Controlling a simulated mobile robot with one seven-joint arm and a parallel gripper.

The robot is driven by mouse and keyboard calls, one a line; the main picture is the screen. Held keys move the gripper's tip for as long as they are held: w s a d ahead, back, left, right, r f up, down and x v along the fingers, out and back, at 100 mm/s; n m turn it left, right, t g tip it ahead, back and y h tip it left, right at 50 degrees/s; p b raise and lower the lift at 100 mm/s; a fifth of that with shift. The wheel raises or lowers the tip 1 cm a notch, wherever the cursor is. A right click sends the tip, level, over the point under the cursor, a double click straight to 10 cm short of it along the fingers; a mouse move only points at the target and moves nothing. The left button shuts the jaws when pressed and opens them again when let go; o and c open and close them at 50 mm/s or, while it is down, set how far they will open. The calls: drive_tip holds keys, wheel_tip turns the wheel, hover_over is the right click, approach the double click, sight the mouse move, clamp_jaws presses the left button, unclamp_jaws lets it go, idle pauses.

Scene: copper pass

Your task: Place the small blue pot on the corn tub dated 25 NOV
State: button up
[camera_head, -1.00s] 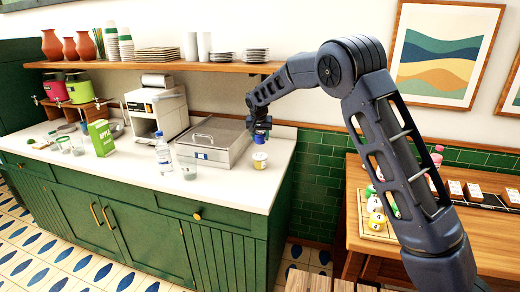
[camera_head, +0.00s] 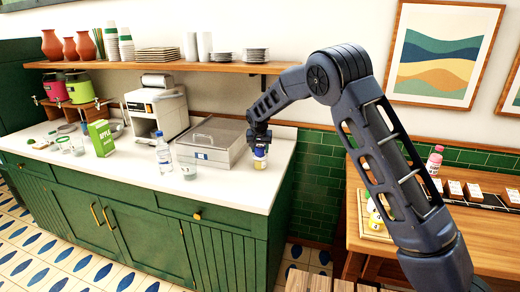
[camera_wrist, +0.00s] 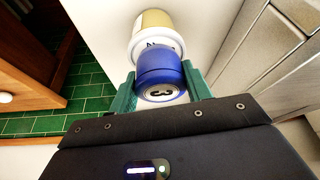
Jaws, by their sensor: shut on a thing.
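My gripper (camera_head: 260,139) is above the right end of the white counter, with its green fingers (camera_wrist: 160,80) shut on the small blue pot (camera_wrist: 160,66). The pot has a dark mark like a 3 on its pale end. In the head view the blue pot (camera_head: 260,151) is directly above the corn tub (camera_head: 259,164), a small white and yellow tub on the counter. In the wrist view the tub (camera_wrist: 155,22) is right beyond the pot and partly hidden by it. I cannot tell if the two touch. The tub's date is not readable.
A large steel box (camera_head: 211,142) with a lid stands just left of the tub. A clear cup (camera_head: 188,168) and a water bottle (camera_head: 163,156) stand farther left. The counter's right edge is close to the tub. A shelf (camera_head: 180,67) runs above.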

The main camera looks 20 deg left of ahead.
drive_tip(key=o, duration=1.1)
drive_tip(key=shift+f, duration=0.1)
drive_tip(key=shift+c, duration=0.2)
drive_tip(key=v, duration=1.2)
drive_tip(key=shift+r, duration=0.25)
drive_tip(key=shift+w+d, duration=0.1)
